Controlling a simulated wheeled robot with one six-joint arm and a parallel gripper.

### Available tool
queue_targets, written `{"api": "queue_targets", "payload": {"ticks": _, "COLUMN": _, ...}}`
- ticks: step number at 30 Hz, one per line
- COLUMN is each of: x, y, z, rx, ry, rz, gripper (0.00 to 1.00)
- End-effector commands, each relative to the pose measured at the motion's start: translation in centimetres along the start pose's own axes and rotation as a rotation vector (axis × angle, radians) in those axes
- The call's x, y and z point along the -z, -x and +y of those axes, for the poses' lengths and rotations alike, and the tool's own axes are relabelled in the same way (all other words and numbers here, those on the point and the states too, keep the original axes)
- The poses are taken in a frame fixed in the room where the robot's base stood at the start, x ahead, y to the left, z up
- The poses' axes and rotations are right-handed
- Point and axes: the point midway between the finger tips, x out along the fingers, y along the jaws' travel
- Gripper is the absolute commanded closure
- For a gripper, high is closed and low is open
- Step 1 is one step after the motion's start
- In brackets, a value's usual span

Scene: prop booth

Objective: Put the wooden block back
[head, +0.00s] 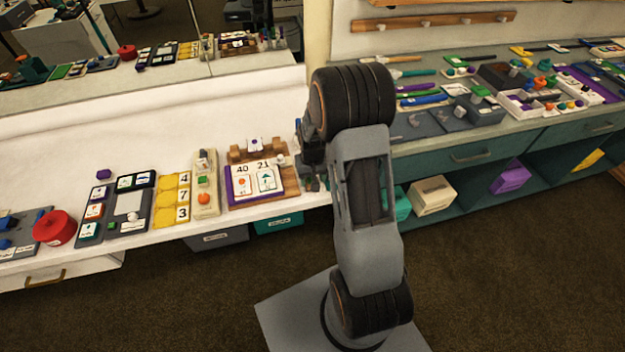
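I cannot make out a separate loose wooden block for certain. A brown wooden stand (239,156) is on the white counter, with a purple-edged board (229,190) and cards marked 40 and 21 in front of it. A small pale piece (281,160) sits at the right of the stand. My gripper (314,180) is low at the counter's right end, just right of the stand and board. My own arm partly covers it, so its fingers and anything between them are not clear.
Left along the white counter (60,182) stand a beige tray (204,205), yellow number cards (172,200), a grey board (131,207) and a red round container (54,228). A crowded teal-fronted workbench (500,150) is at right. A mirror behind reflects the counter. Brown floor in front is clear.

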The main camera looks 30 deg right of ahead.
Motion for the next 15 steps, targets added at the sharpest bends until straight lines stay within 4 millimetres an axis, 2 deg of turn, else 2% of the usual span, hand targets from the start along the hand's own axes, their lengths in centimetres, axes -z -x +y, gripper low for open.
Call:
{"api": "queue_targets", "payload": {"ticks": 9, "x": 0.1, "y": 6.2, "z": 0.0, "rx": 0.0, "ry": 0.0, "rz": 0.005, "gripper": 0.43}}
{"api": "queue_targets", "payload": {"ticks": 15, "x": 0.0, "y": 9.1, "z": 0.0, "rx": 0.0, "ry": 0.0, "rz": 0.002, "gripper": 0.43}}
